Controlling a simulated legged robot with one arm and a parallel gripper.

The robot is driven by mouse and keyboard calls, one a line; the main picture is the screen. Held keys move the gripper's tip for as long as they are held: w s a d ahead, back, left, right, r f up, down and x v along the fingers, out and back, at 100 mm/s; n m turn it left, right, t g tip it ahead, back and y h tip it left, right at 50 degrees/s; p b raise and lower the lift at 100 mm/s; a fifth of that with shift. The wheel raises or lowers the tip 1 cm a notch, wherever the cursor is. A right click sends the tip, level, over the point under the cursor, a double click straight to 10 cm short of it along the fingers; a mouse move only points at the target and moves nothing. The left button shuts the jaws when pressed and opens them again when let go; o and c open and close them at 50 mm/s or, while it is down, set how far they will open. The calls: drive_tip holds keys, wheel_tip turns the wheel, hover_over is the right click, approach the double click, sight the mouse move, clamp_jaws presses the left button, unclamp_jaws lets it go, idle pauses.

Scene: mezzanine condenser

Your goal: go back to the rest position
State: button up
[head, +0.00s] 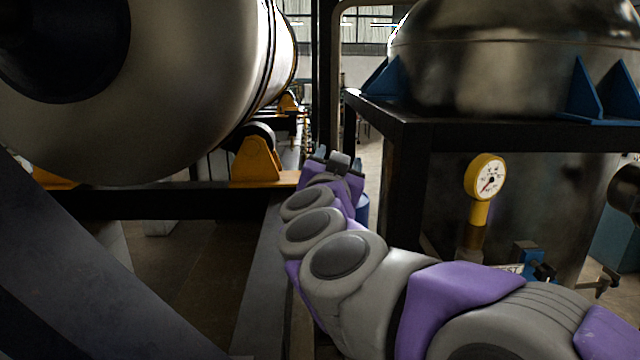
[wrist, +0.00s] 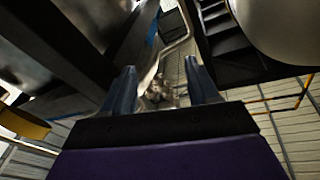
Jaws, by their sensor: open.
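My gripper is open in the wrist view (wrist: 160,88), with its two blue-grey fingers apart and nothing between them. In the head view my grey and purple arm reaches forward from the lower right. My gripper (head: 337,163) is at the far end of the arm, mostly hidden behind the wrist. It is in the gap between the large tank on the left and the black frame on the right. It touches nothing that I can see.
A large horizontal metal tank (head: 200,80) rests on a dark beam with yellow supports (head: 257,158). On the right, a metal vessel (head: 490,60) sits on a black frame (head: 410,135). A yellow pressure gauge (head: 485,178) and a blue valve (head: 528,258) are close to my arm's right.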

drive_tip(key=s+a+f+n+g+y+b, duration=0.25)
drive_tip(key=a+f+n+y, duration=0.2)
drive_tip(key=f, duration=0.25)
drive_tip(key=s+a+f+n+g+y+b, duration=0.1)
drive_tip(key=s+a+f+n+y+b, duration=0.15)
drive_tip(key=f+y, duration=0.3)
drive_tip(key=s+f+n+g+b, duration=0.1)
drive_tip(key=s+f+g+b, duration=0.2)
drive_tip(key=f, duration=0.5)
drive_tip(key=s+f+n+g, duration=0.1)
drive_tip(key=s+f+g, duration=0.1)
drive_tip(key=s+f, duration=0.45)
drive_tip(key=s+d+f+g+h+b, duration=0.2)
drive_tip(key=s+d+f+g, duration=0.15)
drive_tip(key=s+f, duration=0.4)
drive_tip(key=s+d+f+g+h+b, duration=0.1)
drive_tip(key=s+d+f+g+b, duration=0.3)
drive_tip(key=f, duration=0.6)
drive_tip(key=s+d+f+m+g+h, duration=0.1)
drive_tip(key=s+d+f, duration=0.3)
drive_tip(key=s, duration=0.4)
drive_tip(key=s+d+f+m+g+h+b, duration=0.1)
drive_tip(key=s+d+f+m+g+h, duration=0.1)
drive_tip(key=s+d, duration=0.4)
wheel_tip(320, 180, down, 2)
drive_tip(key=shift+s+f+g, duration=0.15)
drive_tip(key=shift+s+g, duration=0.75)
drive_tip(key=shift+s, duration=0.1)
